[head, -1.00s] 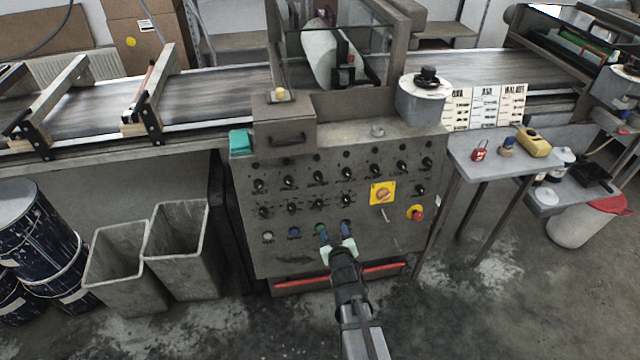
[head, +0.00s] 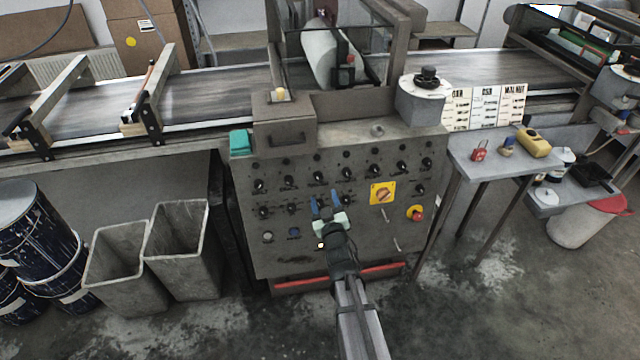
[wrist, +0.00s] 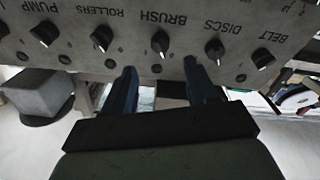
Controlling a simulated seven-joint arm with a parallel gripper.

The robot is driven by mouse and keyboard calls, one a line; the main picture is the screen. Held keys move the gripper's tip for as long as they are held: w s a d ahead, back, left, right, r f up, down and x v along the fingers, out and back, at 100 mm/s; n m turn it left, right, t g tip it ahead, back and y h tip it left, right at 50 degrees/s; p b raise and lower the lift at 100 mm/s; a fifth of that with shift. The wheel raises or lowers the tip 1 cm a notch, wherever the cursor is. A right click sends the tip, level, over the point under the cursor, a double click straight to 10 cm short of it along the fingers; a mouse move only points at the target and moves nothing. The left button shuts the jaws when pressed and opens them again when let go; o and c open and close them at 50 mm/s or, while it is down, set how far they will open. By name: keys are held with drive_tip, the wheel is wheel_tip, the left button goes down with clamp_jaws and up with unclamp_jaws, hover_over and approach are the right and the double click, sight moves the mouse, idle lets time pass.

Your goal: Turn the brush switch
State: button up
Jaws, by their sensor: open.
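The brush switch (wrist: 160,42) is a black knob with a white pointer mark, beside the upside-down label BRUSH in the wrist view. In the head view, the brush switch (head: 318,177) is in the upper knob row of the grey control panel (head: 250,245). My gripper (head: 325,199) is open and empty, its two blue fingers pointing at the panel just below that row. In the wrist view, my gripper (wrist: 160,72) has one finger either side of the switch's line, with the knob beyond the tips. Contact with the panel cannot be told.
The rollers knob (wrist: 101,37) and discs knob (wrist: 214,50) flank the switch closely. A yellow plate with a rotary switch (head: 383,193) and a red stop button (head: 416,214) are to the right. A red bar (head: 385,270) runs below the panel.

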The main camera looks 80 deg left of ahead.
sight(318, 181)
drive_tip(key=a, duration=0.7)
drive_tip(key=shift+a, duration=0.4)
drive_tip(key=shift+c, duration=0.2)
drive_tip(key=c, duration=1)
drive_tip(key=shift+m, duration=0.4)
drive_tip(key=m+t, duration=0.1)
drive_tip(key=m, duration=0.5)
drive_tip(key=shift+s+t, duration=0.15)
drive_tip(key=shift+t, duration=0.25)
drive_tip(key=m+h, duration=0.1)
drive_tip(key=m, duration=0.5)
drive_tip(key=shift+s+r+m+t, duration=0.1)
drive_tip(key=shift+r+m+t, duration=0.05)
drive_tip(key=shift+m+t, duration=0.2)
